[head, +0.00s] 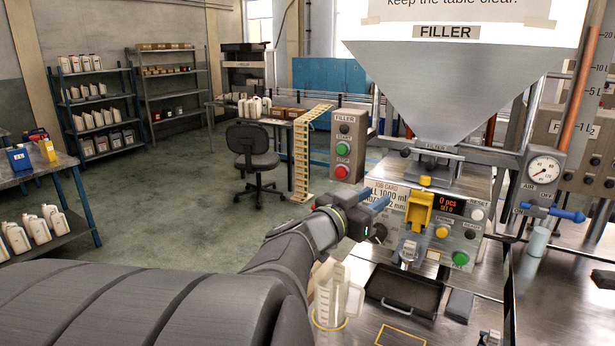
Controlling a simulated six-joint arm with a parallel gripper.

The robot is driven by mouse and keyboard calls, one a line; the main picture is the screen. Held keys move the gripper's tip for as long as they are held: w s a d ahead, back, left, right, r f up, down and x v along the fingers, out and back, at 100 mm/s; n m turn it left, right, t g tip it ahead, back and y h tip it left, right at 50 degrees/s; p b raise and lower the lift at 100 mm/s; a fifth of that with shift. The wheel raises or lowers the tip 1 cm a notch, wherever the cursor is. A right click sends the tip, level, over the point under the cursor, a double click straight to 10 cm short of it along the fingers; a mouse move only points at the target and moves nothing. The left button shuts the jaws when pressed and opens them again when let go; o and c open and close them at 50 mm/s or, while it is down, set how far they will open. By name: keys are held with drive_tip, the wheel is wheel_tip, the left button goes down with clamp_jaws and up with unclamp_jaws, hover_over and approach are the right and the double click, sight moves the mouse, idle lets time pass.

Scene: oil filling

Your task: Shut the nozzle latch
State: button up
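The filler machine (385,187) stands at the right under a large grey hopper. A yellow latch piece (419,210) is on its front, beside the red "0 pcs" display. The metal nozzle (408,250) shows below it. I cannot tell from this view whether the latch is open or shut. My gripper (378,202) is just left of the yellow latch, apart from it in the picture. Its blue fingers look parted, with nothing between them. My arm comes in from the lower left.
A black tray (404,289) lies below the nozzle. A clear measuring jug (331,300) stands left of it, near my arm. A gauge (543,171) and blue valve handle (568,215) are at the right. A red and green button box (346,147) stands behind my gripper.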

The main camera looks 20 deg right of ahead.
sight(422, 182)
drive_tip(key=w+d, duration=0.1)
drive_tip(key=d, duration=0.4)
drive_tip(key=w+d+g, duration=0.1)
drive_tip(key=w+d, duration=0.1)
drive_tip(key=d, duration=0.2)
drive_tip(key=w+d+g, duration=0.1)
drive_tip(key=w+d, duration=0.1)
drive_tip(key=d, duration=0.3)
drive_tip(key=shift+d+f+m+h, duration=0.1)
drive_tip(key=shift+d+m+h, duration=0.2)
drive_tip(key=shift+d+m, duration=0.1)
drive_tip(key=shift+a, duration=0.1)
clamp_jaws()
